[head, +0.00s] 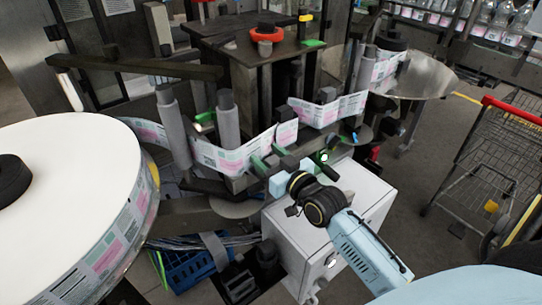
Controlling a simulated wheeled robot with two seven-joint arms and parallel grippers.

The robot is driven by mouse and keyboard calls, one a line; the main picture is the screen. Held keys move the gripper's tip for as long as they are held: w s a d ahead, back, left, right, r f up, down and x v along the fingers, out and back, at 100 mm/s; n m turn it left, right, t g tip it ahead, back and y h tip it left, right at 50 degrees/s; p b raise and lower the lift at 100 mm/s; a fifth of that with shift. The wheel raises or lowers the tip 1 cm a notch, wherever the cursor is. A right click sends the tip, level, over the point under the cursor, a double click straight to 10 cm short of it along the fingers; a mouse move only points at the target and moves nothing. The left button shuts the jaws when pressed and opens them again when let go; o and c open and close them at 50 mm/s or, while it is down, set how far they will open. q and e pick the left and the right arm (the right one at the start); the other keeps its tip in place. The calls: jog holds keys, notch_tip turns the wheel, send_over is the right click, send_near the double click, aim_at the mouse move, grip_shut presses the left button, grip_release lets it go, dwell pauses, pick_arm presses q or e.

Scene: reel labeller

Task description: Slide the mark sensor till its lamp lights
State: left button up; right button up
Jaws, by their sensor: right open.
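The label web (235,156) runs from the large white reel (70,165) around grey rollers and along the front of the labeller. Small dark and green parts (261,166) sit at the web's edge near the middle; the mark sensor seems to be among them, but I cannot tell it apart surely. A small pale round spot (323,156) shows just right of them; I cannot tell whether it is a lit lamp. My right gripper (268,170) is open, close to these parts; its fingertips are small and partly hidden, and contact is unclear. My left gripper is out of view.
A white cabinet (365,197) stands under my right wrist. A red knob (267,35) tops the dark machine head. A blue crate (190,270) with cables lies below. A shopping cart (490,150) stands at right, with open floor before it. Bottles (497,17) line the back.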

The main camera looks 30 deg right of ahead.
jog(key=s+d+b, duration=0.1)
jog(key=s, duration=1.2)
jog(key=shift+s+b, duration=0.15)
jog(key=shift+b, duration=0.2)
jog(key=w, duration=1.1)
jog(key=shift+w+a+r+p, duration=0.1)
jog(key=shift+w+a+p, duration=0.2)
jog(key=shift+a+p, duration=0.1)
jog(key=shift+c, duration=0.2)
grip_shut()
